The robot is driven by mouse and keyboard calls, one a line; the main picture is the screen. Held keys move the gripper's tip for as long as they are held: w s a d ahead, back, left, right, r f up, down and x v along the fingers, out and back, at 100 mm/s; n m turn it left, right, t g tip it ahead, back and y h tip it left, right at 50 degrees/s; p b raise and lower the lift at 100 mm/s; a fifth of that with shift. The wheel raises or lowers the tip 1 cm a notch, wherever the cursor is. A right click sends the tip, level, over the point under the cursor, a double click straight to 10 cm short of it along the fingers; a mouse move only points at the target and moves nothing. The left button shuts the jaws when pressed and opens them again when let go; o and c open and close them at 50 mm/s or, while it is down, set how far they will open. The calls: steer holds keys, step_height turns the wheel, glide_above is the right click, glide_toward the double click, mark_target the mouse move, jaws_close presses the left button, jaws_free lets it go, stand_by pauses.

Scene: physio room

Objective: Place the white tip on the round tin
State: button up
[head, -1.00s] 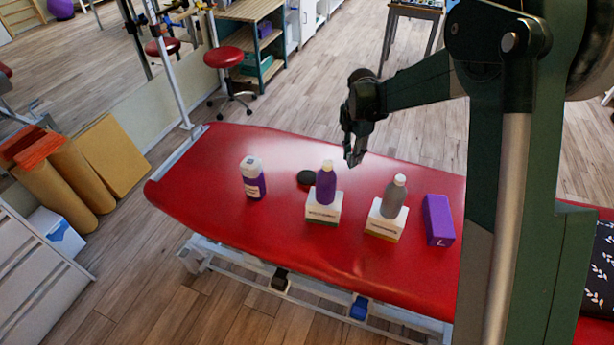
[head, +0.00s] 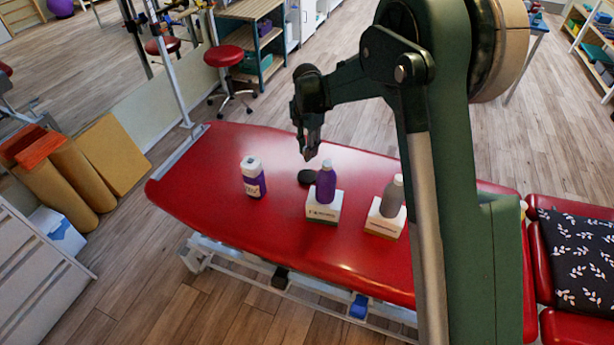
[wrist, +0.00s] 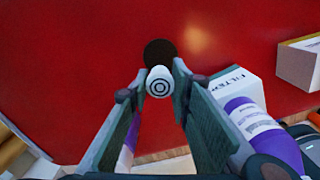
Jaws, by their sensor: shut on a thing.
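My gripper (head: 309,156) points down over the red couch, just above the round tin in the head view. In the wrist view its fingers (wrist: 157,88) are shut on the white tip (wrist: 159,82), a small white piece with dark rings on its end. The round tin (head: 306,177) is a flat dark disc lying on the red couch. In the wrist view the tin (wrist: 160,50) shows just beyond the white tip, which overlaps its lower edge. The tip looks apart from the tin, but the exact gap is hard to tell. The tip is not distinguishable in the head view.
A white and purple bottle (head: 253,178) stands left. The red couch (head: 210,170) is clear at its left end.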

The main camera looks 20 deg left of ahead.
steer(key=b, duration=0.1)
glide_above(307, 176)
steer(key=shift+w+f, duration=0.15)
steer(key=shift+f, duration=2.95)
steer(key=shift+f, duration=0.1)
steer(key=shift+f+b, duration=0.35)
steer(key=shift+f, duration=1.45)
steer(key=shift+f, duration=0.1)
steer(key=o, duration=0.7)
steer(key=shift+o, duration=0.3)
step_height(307, 176, up, 12)
steer(key=shift+r+p, duration=0.15)
steer(key=shift+p, duration=0.75)
